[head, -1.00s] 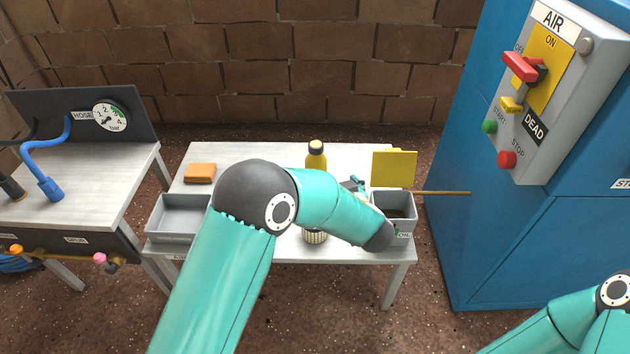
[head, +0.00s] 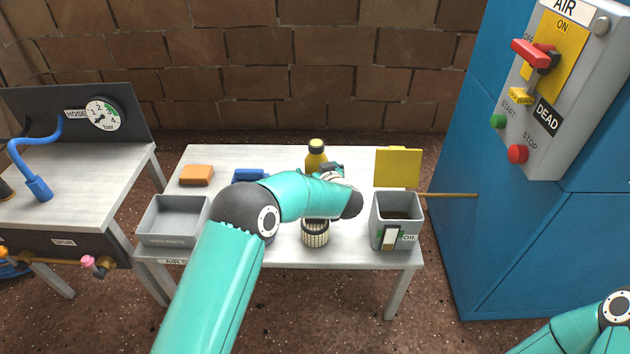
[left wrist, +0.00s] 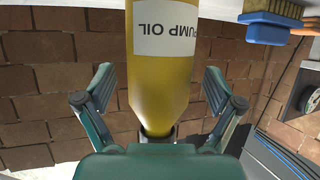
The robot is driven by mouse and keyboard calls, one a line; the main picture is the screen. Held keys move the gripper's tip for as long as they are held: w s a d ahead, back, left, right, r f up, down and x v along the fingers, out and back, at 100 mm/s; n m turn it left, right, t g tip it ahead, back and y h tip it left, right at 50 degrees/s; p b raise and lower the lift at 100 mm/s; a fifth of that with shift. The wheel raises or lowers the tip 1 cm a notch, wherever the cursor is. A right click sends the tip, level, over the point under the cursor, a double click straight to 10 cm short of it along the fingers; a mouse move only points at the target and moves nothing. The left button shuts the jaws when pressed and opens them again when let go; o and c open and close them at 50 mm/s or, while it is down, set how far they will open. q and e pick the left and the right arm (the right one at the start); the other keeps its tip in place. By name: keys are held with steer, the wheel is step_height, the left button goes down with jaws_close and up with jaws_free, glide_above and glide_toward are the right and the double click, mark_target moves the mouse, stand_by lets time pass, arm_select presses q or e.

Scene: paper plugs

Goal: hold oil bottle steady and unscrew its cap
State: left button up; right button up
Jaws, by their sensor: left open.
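The narrow neck points to the palm, and the cap is mostly hidden there. My left gripper is open and empty. My right arm shows at the lower right, its gripper out of view.
A grey tray (head: 172,240) and an orange block (head: 197,175) are on the table's left. A blue object (head: 250,175) lies behind my arm. A ribbed cylinder (head: 315,238) stands at the front. A grey bin (head: 397,242) with a raised yellow lid (head: 397,167) is on the right.

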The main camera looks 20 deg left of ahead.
arm_select(q)
steer(key=shift+w+a+f, duration=0.15)
steer(key=shift+w+a, duration=0.05)
steer(key=shift+w, duration=0.15)
steer(key=shift+c, duration=0.2)
steer(key=c, duration=1.2)
step_height(320, 180, up, 20)
steer(key=p, duration=0.9)
